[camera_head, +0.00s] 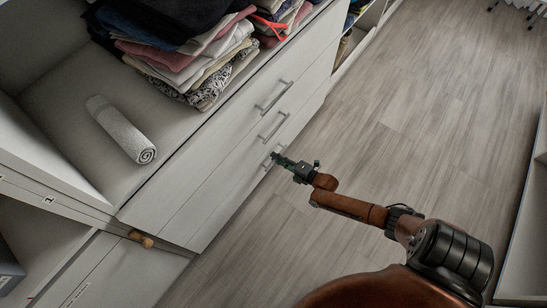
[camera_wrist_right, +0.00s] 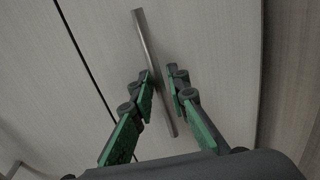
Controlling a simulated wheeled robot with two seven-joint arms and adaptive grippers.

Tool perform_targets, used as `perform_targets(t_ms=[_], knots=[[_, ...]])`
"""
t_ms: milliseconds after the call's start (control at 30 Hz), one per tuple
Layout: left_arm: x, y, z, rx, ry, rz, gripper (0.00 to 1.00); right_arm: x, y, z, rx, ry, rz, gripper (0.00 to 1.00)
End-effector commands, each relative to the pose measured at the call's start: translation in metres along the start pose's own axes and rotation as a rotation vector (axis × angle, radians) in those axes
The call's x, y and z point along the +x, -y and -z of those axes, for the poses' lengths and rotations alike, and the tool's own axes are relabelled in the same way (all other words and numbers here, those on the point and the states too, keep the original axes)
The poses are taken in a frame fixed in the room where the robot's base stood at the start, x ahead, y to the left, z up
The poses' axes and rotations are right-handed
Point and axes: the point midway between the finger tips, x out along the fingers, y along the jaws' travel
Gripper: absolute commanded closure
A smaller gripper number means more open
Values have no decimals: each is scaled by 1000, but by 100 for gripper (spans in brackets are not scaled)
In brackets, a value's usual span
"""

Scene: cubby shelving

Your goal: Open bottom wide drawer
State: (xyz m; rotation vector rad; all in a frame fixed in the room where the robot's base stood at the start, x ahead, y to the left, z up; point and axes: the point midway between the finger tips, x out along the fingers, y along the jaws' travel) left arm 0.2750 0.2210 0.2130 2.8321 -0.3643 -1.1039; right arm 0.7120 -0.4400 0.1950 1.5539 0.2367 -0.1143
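The bottom wide drawer (camera_head: 226,203) is the lowest of three white drawers and looks closed. Its metal bar handle (camera_wrist_right: 150,50) runs between the fingers of my right gripper (camera_wrist_right: 161,72) in the right wrist view. The fingers, with green pads, are parted, with the bar close to the left fingertip and a gap at the right one. In the head view, my right gripper (camera_head: 278,158) is at the lowest handle and partly hides it. I cannot tell whether a finger touches the bar. My left gripper is not in view.
Above are the middle handle (camera_head: 274,125) and the top handle (camera_head: 273,95). Folded clothes (camera_head: 195,55) and a rolled towel (camera_head: 121,129) lie on the shelf above the drawers. A wooden knob (camera_head: 141,239) sticks out at lower left. The wood floor (camera_head: 420,110) in front is clear.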

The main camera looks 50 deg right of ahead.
Motion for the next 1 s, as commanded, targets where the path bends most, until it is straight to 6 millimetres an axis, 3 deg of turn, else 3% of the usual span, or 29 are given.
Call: perform_targets(t_ms=[367,600,1000], knots=[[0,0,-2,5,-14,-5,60,5,-1,0,0,0,-1,85],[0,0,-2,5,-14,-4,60,4,-1,0,0,0,0,100],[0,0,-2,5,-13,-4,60,4,0,0,0,0,0,100]])
